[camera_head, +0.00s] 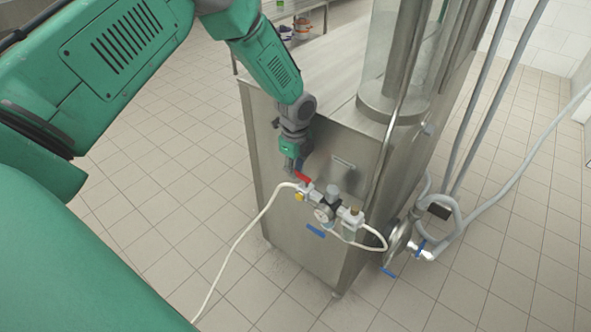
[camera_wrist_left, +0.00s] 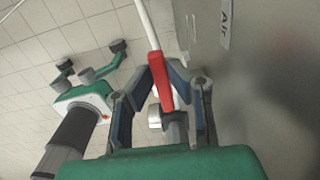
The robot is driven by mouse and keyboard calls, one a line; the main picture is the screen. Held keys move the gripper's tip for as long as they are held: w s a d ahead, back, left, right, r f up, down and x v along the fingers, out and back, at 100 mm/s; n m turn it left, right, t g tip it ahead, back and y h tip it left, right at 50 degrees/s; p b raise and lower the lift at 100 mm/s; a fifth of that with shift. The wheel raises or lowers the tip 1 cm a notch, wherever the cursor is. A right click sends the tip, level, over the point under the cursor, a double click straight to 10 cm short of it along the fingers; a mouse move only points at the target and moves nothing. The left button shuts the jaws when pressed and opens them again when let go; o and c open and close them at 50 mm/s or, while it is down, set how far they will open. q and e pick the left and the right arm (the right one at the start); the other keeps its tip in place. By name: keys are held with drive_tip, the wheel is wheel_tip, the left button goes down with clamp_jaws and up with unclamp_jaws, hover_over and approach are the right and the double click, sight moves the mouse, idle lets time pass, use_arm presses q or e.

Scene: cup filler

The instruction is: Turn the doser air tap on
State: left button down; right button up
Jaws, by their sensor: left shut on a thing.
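The air tap has a red lever (camera_head: 303,178) on the side of the steel cabinet, just above the white air hose. My left gripper (camera_head: 294,168) is at this lever, close to the cabinet wall. In the left wrist view, the two fingers of the left gripper (camera_wrist_left: 160,70) are shut around the red lever (camera_wrist_left: 156,72), one on each side. The grey tap fitting (camera_wrist_left: 165,117) is partly hidden behind the fingers. My right gripper (camera_wrist_left: 92,57) shows in the left wrist view with its fingers spread and nothing between them; it is outside the head view.
The air unit with a round gauge (camera_head: 323,213) sits right of the tap. The white hose (camera_head: 245,232) runs down to the tiled floor. A blue handle (camera_head: 387,271) and grey pipes (camera_head: 470,120) are at the cabinet's right.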

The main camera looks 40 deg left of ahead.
use_arm(q)
drive_tip(key=shift+w+a, duration=0.1)
drive_tip(key=shift+w, duration=0.05)
drive_tip(key=c, duration=1.6)
unclamp_jaws()
drive_tip(key=shift+o, duration=0.3)
drive_tip(key=shift+r, duration=0.25)
wheel_tip(320, 180, up, 11)
drive_tip(key=shift+r, duration=0.15)
drive_tip(key=shift+a, duration=0.1)
